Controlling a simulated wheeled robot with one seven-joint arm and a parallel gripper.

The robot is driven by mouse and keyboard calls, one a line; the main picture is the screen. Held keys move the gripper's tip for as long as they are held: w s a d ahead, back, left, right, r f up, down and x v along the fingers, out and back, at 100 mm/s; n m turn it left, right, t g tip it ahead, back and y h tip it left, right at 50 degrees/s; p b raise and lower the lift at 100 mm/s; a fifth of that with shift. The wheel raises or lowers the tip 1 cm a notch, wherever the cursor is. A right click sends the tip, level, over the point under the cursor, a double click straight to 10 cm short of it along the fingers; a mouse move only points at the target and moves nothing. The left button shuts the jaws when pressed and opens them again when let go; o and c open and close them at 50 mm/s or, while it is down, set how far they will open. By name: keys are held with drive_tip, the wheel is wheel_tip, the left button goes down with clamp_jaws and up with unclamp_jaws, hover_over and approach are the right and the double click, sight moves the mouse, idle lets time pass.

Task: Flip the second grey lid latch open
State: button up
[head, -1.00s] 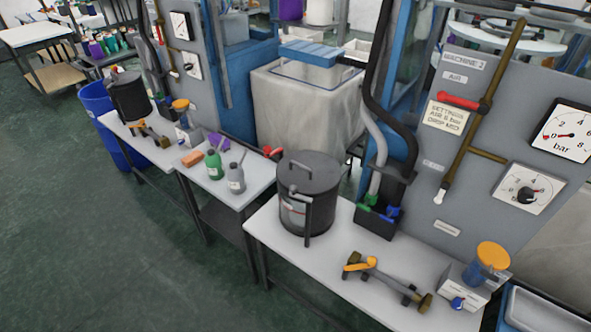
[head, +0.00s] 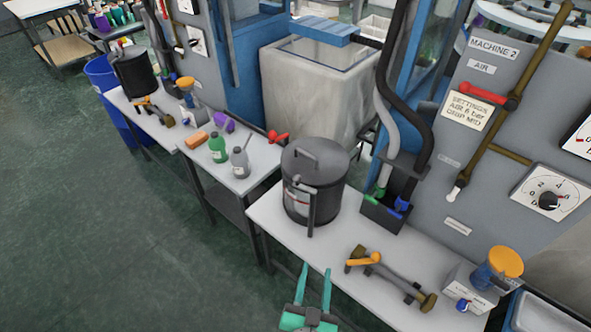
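A dark round pot (head: 330,208) with a grey lid (head: 314,161) stands on the near white bench. The lid is on and has a raised handle. A grey upright bar (head: 311,206) runs down the pot's front, beside a label; it may be a lid latch, but I cannot tell its state. Any latch on the far side is hidden. My gripper (head: 316,268) has teal fingers, spread apart with nothing between them. It shows at the bottom, in front of the bench edge, below the pot in the picture and not touching it.
On the near bench (head: 273,212) are a brass valve with an orange handle (head: 363,260), a box with a blue, orange-capped cup (head: 494,268) and a black hose holder (head: 385,213). A second dark pot (head: 136,75) stands farther left. The floor at left is clear.

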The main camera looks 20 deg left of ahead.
sight(298, 183)
drive_tip(key=w+a+r+n+y, duration=0.1)
drive_tip(key=w+a+r, duration=0.2)
drive_tip(key=w, duration=0.2)
drive_tip(key=w+a+r+n+y, duration=0.1)
drive_tip(key=w+a+r+y, duration=0.1)
drive_tip(key=w+a+r, duration=0.1)
drive_tip(key=w+a+r+n+y, duration=0.1)
drive_tip(key=w+a+r, duration=0.3)
drive_tip(key=w, duration=0.4)
drive_tip(key=shift+w+a+r+n+y, duration=0.1)
drive_tip(key=shift+r+n+y, duration=0.15)
drive_tip(key=shift+y, duration=0.35)
drive_tip(key=x, duration=1)
drive_tip(key=shift+w+a+f, duration=0.1)
drive_tip(key=shift+w+a, duration=0.1)
drive_tip(key=shift+w, duration=0.05)
clamp_jaws()
